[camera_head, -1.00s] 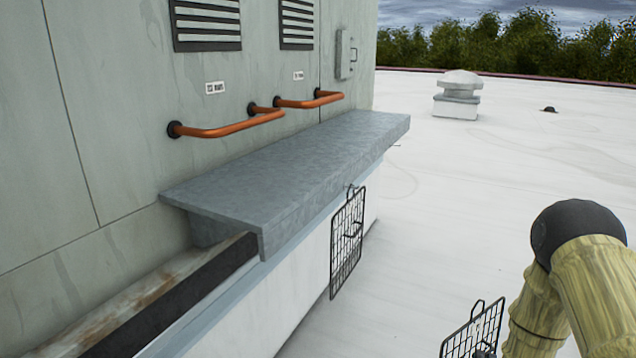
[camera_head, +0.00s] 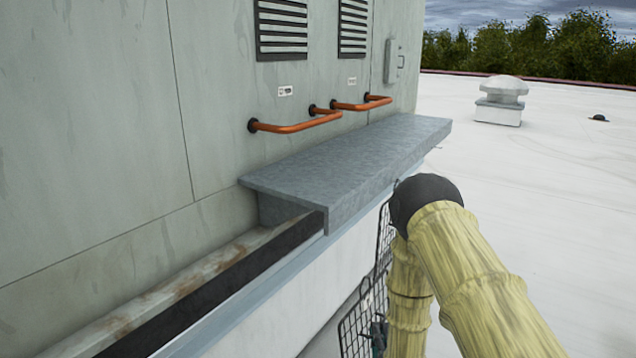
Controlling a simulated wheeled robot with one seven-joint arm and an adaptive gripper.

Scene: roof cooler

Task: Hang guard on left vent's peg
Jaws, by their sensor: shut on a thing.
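The left vent (camera_head: 282,30) is a dark louvred panel on the grey-green wall, with a small label below it. I cannot make out its peg. One black wire guard (camera_head: 356,325) is low in the view, in front of the white base wall. My gripper (camera_head: 378,338) is shut on it, mostly hidden behind my yellow-sleeved arm. The held guard is well below the left vent.
The grey metal ledge (camera_head: 350,160) juts out below the vents. Two orange bars (camera_head: 300,127) stick out from the wall above it. A right vent (camera_head: 353,28) and a small box (camera_head: 391,62) are farther along. Open white roof (camera_head: 560,200) lies to the right, with a roof cap (camera_head: 500,98).

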